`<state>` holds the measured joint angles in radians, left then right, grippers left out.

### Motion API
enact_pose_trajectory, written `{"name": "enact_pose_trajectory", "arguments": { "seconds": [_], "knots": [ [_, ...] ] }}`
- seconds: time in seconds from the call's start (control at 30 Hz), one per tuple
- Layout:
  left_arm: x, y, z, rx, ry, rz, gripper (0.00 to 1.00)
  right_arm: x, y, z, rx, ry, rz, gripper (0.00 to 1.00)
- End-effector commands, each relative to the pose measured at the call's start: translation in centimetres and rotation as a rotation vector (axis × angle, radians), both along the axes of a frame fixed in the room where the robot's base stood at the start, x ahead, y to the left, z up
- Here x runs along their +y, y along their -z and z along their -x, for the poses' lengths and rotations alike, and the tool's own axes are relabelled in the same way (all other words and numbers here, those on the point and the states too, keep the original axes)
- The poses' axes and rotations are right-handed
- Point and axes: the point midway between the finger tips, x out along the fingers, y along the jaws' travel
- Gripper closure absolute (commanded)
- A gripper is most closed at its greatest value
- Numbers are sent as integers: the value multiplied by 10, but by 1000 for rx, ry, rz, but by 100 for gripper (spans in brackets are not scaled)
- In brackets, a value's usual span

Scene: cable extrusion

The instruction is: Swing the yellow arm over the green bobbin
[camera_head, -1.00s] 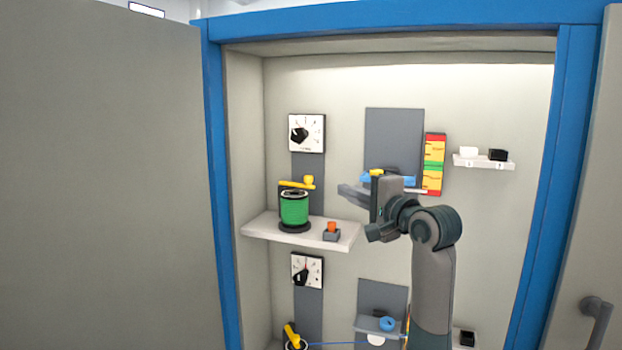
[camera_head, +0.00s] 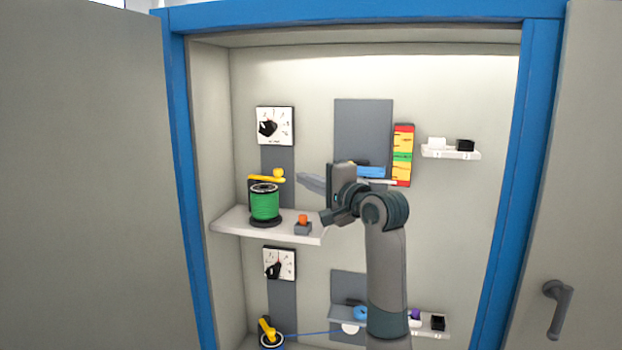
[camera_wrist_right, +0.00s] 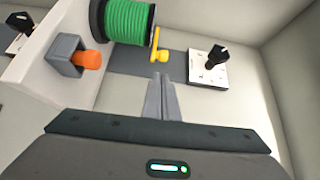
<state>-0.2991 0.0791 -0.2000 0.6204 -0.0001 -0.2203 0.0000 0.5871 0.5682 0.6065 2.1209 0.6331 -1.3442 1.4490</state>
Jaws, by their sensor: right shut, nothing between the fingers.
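The green bobbin (camera_head: 264,203) stands upright on a black base on the left part of the upper shelf. The yellow arm (camera_head: 262,179) with its round knob lies level near the bobbin's top edge; I cannot tell if it is over it or behind it. In the right wrist view the bobbin (camera_wrist_right: 126,20) is at the top, and the yellow arm (camera_wrist_right: 157,42) is just beyond its end. My right gripper (camera_head: 303,182) is shut and empty, to the right of the arm, apart from it. Its closed fingers (camera_wrist_right: 160,82) point toward the knob. My left gripper is not in view.
The white shelf (camera_head: 235,222) carries an orange-topped grey block (camera_head: 303,225) below my gripper. A dial (camera_head: 275,126) is on the wall above. A blue part (camera_head: 371,172) is behind my wrist. The blue cabinet frame (camera_head: 180,160) and doors border the space.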

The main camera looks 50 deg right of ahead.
Motion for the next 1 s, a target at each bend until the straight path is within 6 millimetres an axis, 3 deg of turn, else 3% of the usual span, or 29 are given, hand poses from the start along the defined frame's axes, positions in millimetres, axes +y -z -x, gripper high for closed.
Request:
{"name": "enact_pose_trajectory", "arguments": {
  "seconds": [0.2, 0.43, 1.0],
  "knots": [
    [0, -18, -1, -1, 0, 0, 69, -6, -4, -34, 1, -2, -3, 100],
    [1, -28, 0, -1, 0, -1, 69, -11, -3, -59, 1, -1, -1, 100],
    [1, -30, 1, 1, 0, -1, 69, -13, -1, -67, 0, 1, 0, 100]
  ]
}}
